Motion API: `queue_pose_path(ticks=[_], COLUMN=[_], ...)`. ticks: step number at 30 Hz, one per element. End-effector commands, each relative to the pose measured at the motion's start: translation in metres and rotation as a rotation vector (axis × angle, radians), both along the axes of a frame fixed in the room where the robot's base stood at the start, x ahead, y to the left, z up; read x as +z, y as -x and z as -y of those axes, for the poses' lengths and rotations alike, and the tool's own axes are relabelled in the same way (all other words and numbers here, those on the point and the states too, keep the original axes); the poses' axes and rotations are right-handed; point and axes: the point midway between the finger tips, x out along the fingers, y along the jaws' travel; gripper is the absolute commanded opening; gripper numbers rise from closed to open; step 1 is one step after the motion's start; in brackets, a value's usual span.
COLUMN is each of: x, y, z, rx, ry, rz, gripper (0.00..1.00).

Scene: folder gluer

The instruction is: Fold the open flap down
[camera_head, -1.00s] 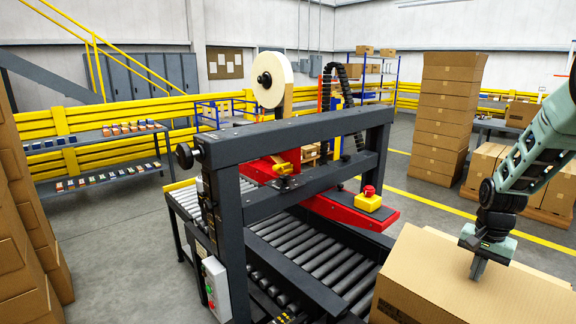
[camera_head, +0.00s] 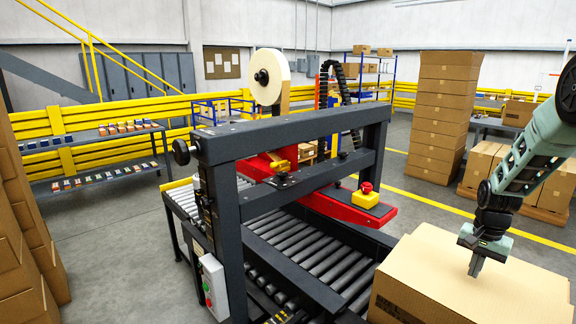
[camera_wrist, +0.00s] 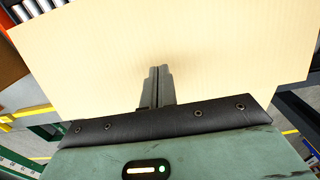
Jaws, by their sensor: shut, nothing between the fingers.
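A large brown cardboard box (camera_head: 430,284) stands at the bottom right in the head view. Its top looks flat, and its front and right sides run out of the picture. In the wrist view a pale cardboard panel (camera_wrist: 215,50) fills most of the upper picture. I cannot tell which flap this panel is. My gripper (camera_head: 474,273) points down with its fingers shut and empty. Its tips are at the cardboard top, touching or very close. In the wrist view the fingertips (camera_wrist: 159,72) lie against the panel with a faint shadow beside them.
The carton machine's dark frame (camera_head: 290,140), red arm (camera_head: 335,208) and roller conveyor (camera_head: 300,245) stand left of the box. A tall stack of cartons (camera_head: 441,110) and more cartons on a pallet stand behind. Open floor lies between the machine and the stack.

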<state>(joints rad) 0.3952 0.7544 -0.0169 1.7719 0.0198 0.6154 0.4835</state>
Motion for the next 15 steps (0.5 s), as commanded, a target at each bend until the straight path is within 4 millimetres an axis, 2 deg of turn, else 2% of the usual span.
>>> queue_pose_path(ticks=[5, 15], x=[-0.001, -0.026], y=[0.000, -0.009], z=[0.000, 0.012], rx=[0.000, 0.001], ry=[0.000, 0.000], rz=[0.000, 0.000], gripper=[0.00, 0.00])
